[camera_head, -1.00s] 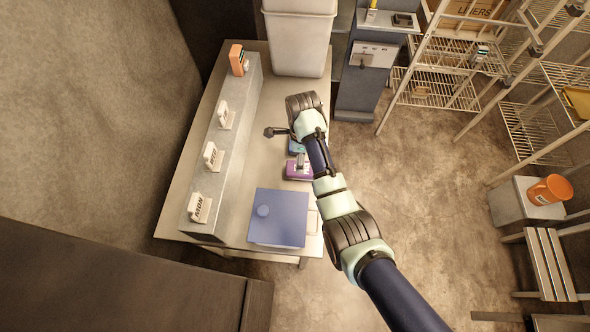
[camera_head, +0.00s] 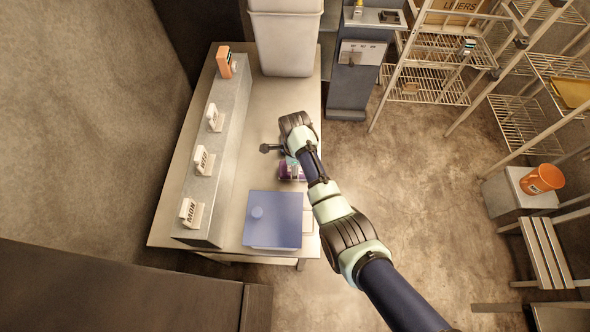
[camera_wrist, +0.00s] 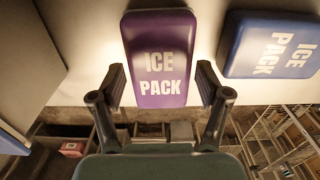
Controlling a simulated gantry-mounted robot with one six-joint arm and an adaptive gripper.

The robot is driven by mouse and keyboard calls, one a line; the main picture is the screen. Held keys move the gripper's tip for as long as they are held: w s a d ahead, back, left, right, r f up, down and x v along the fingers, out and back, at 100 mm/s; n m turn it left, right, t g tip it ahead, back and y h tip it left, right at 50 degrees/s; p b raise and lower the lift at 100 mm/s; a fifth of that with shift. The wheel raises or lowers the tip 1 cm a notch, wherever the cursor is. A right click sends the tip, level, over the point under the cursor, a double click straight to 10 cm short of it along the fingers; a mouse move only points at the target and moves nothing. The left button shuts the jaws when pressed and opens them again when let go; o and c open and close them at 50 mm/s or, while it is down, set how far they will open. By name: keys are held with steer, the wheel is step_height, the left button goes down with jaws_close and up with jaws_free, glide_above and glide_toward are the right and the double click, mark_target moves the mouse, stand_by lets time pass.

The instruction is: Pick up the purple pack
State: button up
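The purple pack (camera_wrist: 158,62) lies flat on the table, with "ICE PACK" lettering facing up in the wrist view. It lies between and just beyond the fingertips of my gripper (camera_wrist: 160,88), which are spread apart on either side of it. I cannot tell whether a finger touches it. In the head view the purple pack (camera_head: 286,172) is partly hidden under my arm, and my gripper is mostly hidden by the wrist.
A blue ice pack (camera_wrist: 270,45) lies to the right of the purple pack in the wrist view. A blue lidded box (camera_head: 273,220) stands at the table's near end. A grey ledge (camera_head: 215,150) with labelled white tags and an orange device (camera_head: 224,62) runs along the left. A pale bin (camera_head: 285,40) stands at the back.

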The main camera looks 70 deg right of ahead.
steer(key=c, duration=0.9)
steer(key=shift+o, duration=0.2)
step_height(320, 180, up, 20)
steer(key=p, duration=0.8)
